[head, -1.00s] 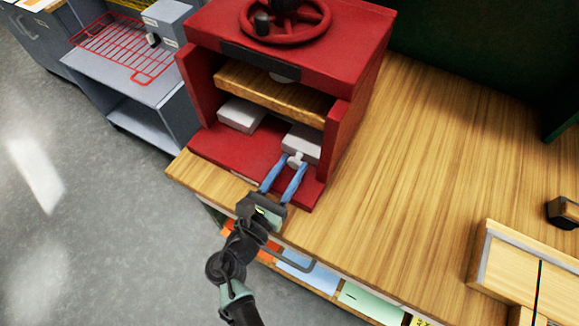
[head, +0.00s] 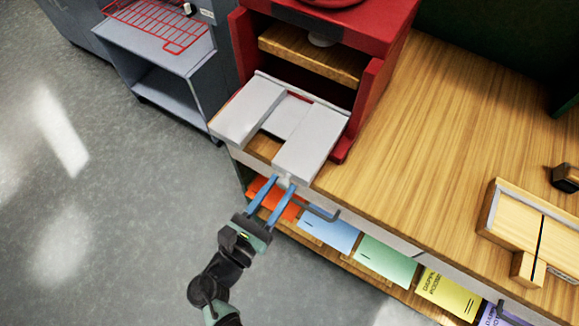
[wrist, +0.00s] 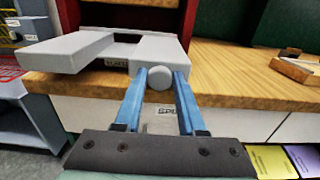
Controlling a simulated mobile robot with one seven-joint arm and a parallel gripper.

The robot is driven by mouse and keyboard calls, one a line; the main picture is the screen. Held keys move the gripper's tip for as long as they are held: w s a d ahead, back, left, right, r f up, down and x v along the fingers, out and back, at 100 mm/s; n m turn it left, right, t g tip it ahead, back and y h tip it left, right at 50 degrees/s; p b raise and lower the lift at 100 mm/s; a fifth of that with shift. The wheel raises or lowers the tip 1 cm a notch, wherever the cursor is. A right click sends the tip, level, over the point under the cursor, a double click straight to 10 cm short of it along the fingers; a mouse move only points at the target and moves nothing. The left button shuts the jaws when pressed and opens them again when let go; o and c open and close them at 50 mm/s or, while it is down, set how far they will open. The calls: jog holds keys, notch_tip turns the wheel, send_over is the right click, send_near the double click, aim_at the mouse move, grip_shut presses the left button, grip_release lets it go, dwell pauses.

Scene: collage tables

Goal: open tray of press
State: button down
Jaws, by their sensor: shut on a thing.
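The red press (head: 378,75) stands on the wooden table with its front open and a wooden plate (head: 310,55) across its upper part. Its light grey tray (head: 312,146) is slid out of the front and reaches past the table's front edge. The tray shows two raised side parts joined by a lower middle. My gripper (head: 284,185) has blue fingers and is shut on the rounded knob at the tray's front right. In the wrist view the knob (wrist: 159,78) sits between the two fingertips (wrist: 160,80).
A grey cart (head: 160,60) with a red wire rack stands at the left. Coloured papers (head: 385,262) lie on a shelf under the table (head: 440,150). A wooden board (head: 530,235) lies at the right.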

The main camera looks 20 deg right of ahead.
jog(key=shift+v, duration=1.55)
jog(key=c, duration=0.5)
grip_release()
jog(key=b+v, duration=0.2)
jog(key=v, duration=1.1)
